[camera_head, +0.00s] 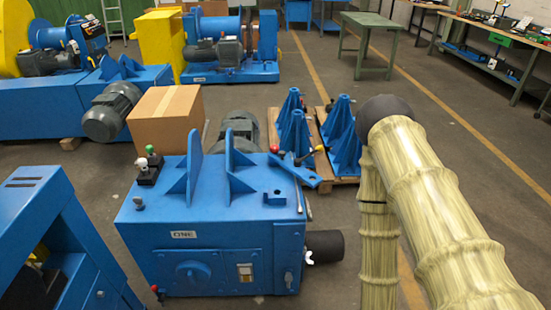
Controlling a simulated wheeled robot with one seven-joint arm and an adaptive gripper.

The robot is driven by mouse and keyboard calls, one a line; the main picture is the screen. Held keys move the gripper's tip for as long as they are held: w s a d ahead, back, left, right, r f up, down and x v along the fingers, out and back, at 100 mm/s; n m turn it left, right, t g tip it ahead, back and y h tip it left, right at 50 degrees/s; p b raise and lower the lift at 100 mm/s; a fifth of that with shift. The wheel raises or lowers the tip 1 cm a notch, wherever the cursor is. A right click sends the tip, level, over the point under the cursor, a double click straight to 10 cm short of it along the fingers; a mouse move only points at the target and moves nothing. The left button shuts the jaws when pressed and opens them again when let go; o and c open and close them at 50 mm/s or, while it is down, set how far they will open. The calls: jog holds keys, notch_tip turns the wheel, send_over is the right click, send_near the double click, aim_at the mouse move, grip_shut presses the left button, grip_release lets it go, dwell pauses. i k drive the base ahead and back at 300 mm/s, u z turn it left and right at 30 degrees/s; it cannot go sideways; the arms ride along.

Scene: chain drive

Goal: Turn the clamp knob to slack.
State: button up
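A blue machine (205,240) marked "ONE" stands in the middle foreground. I cannot tell for certain which part is the clamp knob. A small white wing-shaped piece (309,257) sits on its right side, beside a dark cylinder (325,246) that sticks out to the right. A round blue cover or knob (193,273) is on its front face. My sleeved arm comes in at the right and bends down past the bottom edge; my gripper is out of view.
A cardboard box (166,117) stands behind the machine, left of a grey motor (240,128). Blue cone-shaped stands (296,130) sit on pallets behind it. A blue frame (60,235) stands close on the left. Open floor (450,150) lies right, towards a green table (372,20).

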aim_at(274, 148)
jog(key=k, duration=0.7)
jog(key=u, duration=0.95)
jog(key=i, duration=1.3)
jog(key=z, duration=0.2)
